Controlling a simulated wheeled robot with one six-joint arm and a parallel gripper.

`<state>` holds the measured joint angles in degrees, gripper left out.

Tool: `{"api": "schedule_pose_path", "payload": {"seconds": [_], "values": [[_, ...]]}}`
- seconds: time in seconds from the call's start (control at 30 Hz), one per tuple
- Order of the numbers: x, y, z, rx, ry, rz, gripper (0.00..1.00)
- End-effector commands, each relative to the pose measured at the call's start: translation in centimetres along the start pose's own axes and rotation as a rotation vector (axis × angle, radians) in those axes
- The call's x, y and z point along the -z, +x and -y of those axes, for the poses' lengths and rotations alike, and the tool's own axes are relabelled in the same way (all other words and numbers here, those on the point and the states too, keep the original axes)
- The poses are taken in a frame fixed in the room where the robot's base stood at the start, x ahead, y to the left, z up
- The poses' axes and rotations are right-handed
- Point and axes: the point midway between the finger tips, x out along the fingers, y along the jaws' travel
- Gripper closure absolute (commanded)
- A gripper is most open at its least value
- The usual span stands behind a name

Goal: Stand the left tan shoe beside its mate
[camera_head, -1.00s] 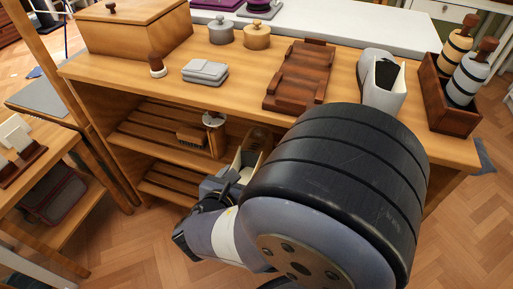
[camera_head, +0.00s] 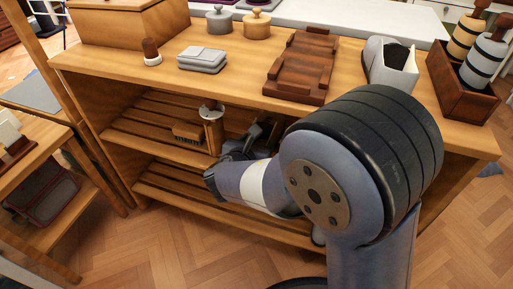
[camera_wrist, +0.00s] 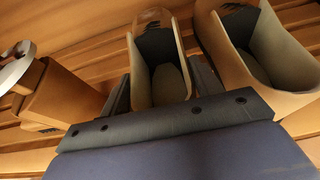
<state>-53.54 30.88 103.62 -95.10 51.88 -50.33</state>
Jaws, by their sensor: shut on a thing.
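In the wrist view the left tan shoe (camera_wrist: 160,58), with a pale lining, sits between the two dark fingers of my gripper (camera_wrist: 163,90). The fingers are shut on it. Its tan mate (camera_wrist: 262,50) stands close by on the right, opening toward the camera. The two shoes look roughly parallel with a narrow gap, and part of a finger lies between them. In the head view my gripper (camera_head: 247,143) reaches into the upper slatted shelf (camera_head: 150,139). The shoes are mostly hidden there by my arm. I cannot tell whether the held shoe's sole touches the slats.
A wooden block with a pale ring-like top (camera_head: 213,133) stands left of my gripper, also at left in the wrist view (camera_wrist: 62,98). A brush (camera_head: 188,132) lies further left. The bench top (camera_head: 235,82) overhangs the shelf. A lower slatted shelf (camera_head: 180,190) looks bare.

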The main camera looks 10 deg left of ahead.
Motion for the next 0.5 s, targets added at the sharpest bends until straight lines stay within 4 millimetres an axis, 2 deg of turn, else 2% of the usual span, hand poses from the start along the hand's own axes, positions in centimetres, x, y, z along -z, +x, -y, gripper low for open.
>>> {"api": "schedule_pose_path", "payload": {"seconds": [0.37, 0.4, 0.5], "values": [[0.53, 0.22, -0.03, 0.000, 0.001, 0.003, 0.76], [0.51, 0.19, -0.02, 0.000, 0.001, 0.001, 0.37], [0.48, 0.18, -0.02, 0.000, 0.001, 0.001, 0.29]]}}
